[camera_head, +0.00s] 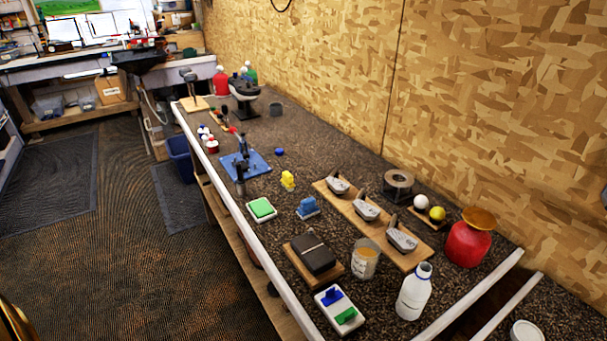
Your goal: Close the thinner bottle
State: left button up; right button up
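A white bottle (413,292) stands upright near the front edge of the workbench. I cannot tell from labels which holds thinner. A round white lid-like thing (525,332) is cut off by the bottom edge. A small blue piece (280,151) that may be a cap lies farther back.
A clear cup (365,259), a dark block on wood (313,254) and a white tray with blue and green pieces (339,310) crowd left of the bottle. A wooden board with several grey tools (367,213) lies behind. A gap splits the bench at right.

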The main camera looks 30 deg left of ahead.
aim_at(415, 291)
jog(key=j+z, duration=0.2)
jog(key=z, duration=0.4)
jog(key=j+z, duration=0.25)
jog(key=j, duration=0.3)
jog(key=k+j+z, duration=0.1)
jog(key=j+z, duration=0.15)
jog(key=j, duration=0.3)
jog(key=k+j+z, duration=0.1)
jog(key=j+z, duration=0.15)
jog(key=j, duration=0.3)
jog(key=k+j, duration=0.1)
jog(key=j, duration=0.25)
jog(key=k+j, duration=0.1)
jog(key=j, duration=0.3)
jog(key=k+j, duration=0.1)
jog(key=j, duration=0.25)
jog(key=k+j+z, duration=0.1)
jog(key=j, duration=0.3)
jog(key=k+j, duration=0.1)
jog(key=j, duration=0.25)
jog(key=k+j, duration=0.1)
jog(key=j, duration=0.25)
